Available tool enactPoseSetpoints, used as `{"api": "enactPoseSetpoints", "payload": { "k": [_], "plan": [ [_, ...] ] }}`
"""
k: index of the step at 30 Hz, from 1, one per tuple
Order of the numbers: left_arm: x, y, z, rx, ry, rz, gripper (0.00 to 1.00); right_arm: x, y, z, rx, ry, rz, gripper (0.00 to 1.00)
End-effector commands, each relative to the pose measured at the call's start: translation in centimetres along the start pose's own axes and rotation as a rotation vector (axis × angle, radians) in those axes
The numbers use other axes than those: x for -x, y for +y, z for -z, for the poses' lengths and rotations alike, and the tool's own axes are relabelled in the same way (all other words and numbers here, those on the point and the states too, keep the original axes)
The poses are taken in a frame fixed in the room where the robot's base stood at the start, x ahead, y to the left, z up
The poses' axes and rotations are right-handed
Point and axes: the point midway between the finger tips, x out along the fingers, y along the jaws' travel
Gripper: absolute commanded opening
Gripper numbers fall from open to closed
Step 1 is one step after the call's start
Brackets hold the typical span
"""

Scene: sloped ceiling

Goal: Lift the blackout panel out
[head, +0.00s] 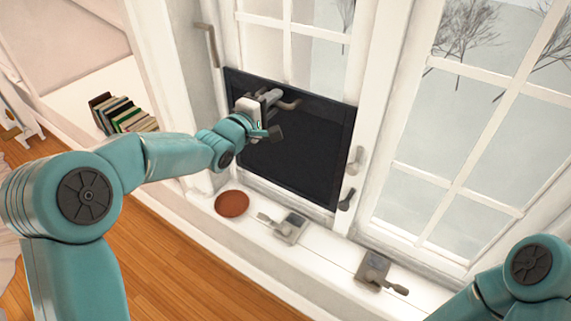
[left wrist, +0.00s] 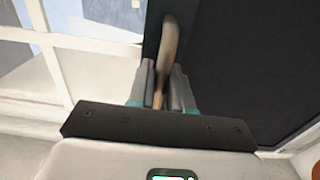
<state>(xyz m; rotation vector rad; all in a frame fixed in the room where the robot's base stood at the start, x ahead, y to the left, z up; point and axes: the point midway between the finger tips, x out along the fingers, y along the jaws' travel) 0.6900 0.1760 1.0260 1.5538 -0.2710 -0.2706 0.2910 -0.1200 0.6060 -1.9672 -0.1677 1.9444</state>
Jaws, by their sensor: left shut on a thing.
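The blackout panel (head: 295,150) is a dark, near-black rectangle standing against the lower part of the left window. It also fills the right side of the left wrist view (left wrist: 255,70). A curved brown handle (head: 290,103) sticks out from its upper part. My left gripper (head: 272,100) is at that handle. In the left wrist view its two fingers (left wrist: 162,88) are closed on either side of the handle (left wrist: 169,50). The panel looks slightly tilted in the head view; I cannot tell whether it touches the sill. Only part of my right arm shows, at the lower right; its gripper is out of view.
On the white sill are a reddish-brown round object (head: 231,204) and two grey latch-like pieces, one (head: 290,226) below the panel and one (head: 373,270) further right. A window handle (head: 355,160) sits right of the panel. Books (head: 125,115) stand in a niche at left.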

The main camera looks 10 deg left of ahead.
Motion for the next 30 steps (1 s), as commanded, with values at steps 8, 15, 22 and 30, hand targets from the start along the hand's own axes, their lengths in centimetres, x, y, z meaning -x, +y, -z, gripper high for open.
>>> {"api": "enactPoseSetpoints", "payload": {
  "k": [8,15,22,30],
  "plan": [
    [0.0,0.3,0.0,-0.001,0.0,-0.005,0.0,0.0,0.0,0.0,0.0,0.0,0.0,0.57],
    [1.4,0.5,0.1,-0.001,0.002,-0.005,0.0,-0.3,0.1,0.0,0.0,0.0,0.0,0.57],
    [3.1,0.8,0.1,-0.001,0.002,-0.006,0.0,-0.6,0.2,0.0,0.0,0.0,0.0,0.57],
    [5.1,1.1,0.1,-0.001,0.001,-0.005,0.0,-0.8,0.3,0.0,0.0,0.0,0.0,0.57]
  ]
}}
